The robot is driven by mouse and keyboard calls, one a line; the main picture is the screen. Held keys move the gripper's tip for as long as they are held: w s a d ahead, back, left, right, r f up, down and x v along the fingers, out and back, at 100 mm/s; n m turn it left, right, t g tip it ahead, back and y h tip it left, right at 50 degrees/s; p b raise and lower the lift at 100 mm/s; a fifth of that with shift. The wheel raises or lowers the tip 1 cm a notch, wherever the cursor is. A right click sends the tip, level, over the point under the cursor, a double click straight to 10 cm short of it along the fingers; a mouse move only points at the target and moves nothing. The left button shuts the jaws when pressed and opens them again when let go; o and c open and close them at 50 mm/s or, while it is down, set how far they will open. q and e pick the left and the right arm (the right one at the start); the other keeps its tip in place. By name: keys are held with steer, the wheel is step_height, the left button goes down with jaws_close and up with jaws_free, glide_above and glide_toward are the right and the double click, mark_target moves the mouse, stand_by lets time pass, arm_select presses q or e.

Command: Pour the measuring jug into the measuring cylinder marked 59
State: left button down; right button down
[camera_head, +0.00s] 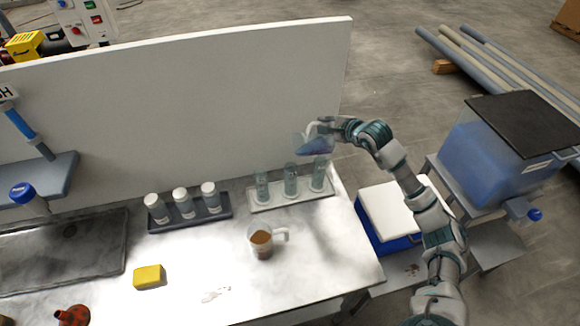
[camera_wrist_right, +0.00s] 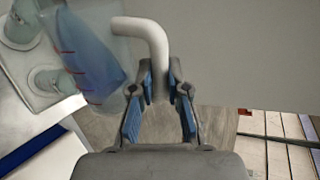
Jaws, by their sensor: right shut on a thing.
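My right gripper (camera_head: 330,124) is shut on the handle of a clear measuring jug (camera_head: 313,146) with blue liquid in it. The jug is in the air above the rack of cylinders and looks tilted. In the right wrist view the jug (camera_wrist_right: 88,52) hangs left of the gripper (camera_wrist_right: 160,82), its pale handle between the fingers. Three clear measuring cylinders stand in a row: left (camera_head: 262,187), middle (camera_head: 290,181) and right (camera_head: 318,176). Their markings are too small to read, so I cannot tell which is 59. My left gripper is not in view.
A second jug (camera_head: 261,243) with brown contents stands on the bench. A dark rack (camera_head: 192,221) holds three white-capped bottles. A yellow sponge (camera_head: 149,276) lies near the sink (camera_head: 60,270). A white panel (camera_head: 200,100) rises behind. A blue tank (camera_head: 482,150) is at right.

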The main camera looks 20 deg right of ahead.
mark_target(311, 127)
stand_by(0.3)
steer(key=shift+a+p, duration=0.2)
steer(key=shift+p, duration=0.1)
steer(key=shift+s+a+n, duration=0.1)
steer(key=shift+a+n, duration=0.2)
steer(key=shift+a, duration=0.05)
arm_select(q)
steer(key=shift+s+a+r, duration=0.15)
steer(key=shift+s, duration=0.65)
arm_select(e)
steer(key=shift+a+h, duration=0.2)
steer(key=shift+h, duration=0.1)
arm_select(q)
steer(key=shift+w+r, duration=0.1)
arm_select(e)
steer(key=shift+d, duration=0.2)
arm_select(q)
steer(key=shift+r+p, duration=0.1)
steer(key=shift+p, duration=0.25)
arm_select(e)
steer(key=shift+a, duration=0.35)
steer(key=shift+f+n, duration=0.1)
steer(key=shift+n, duration=0.3)
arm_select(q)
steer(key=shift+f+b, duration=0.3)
arm_select(e)
steer(key=shift+a+f+n+h, duration=0.15)
steer(key=shift+a+n+h, duration=0.15)
steer(key=shift+a+h, duration=0.3)
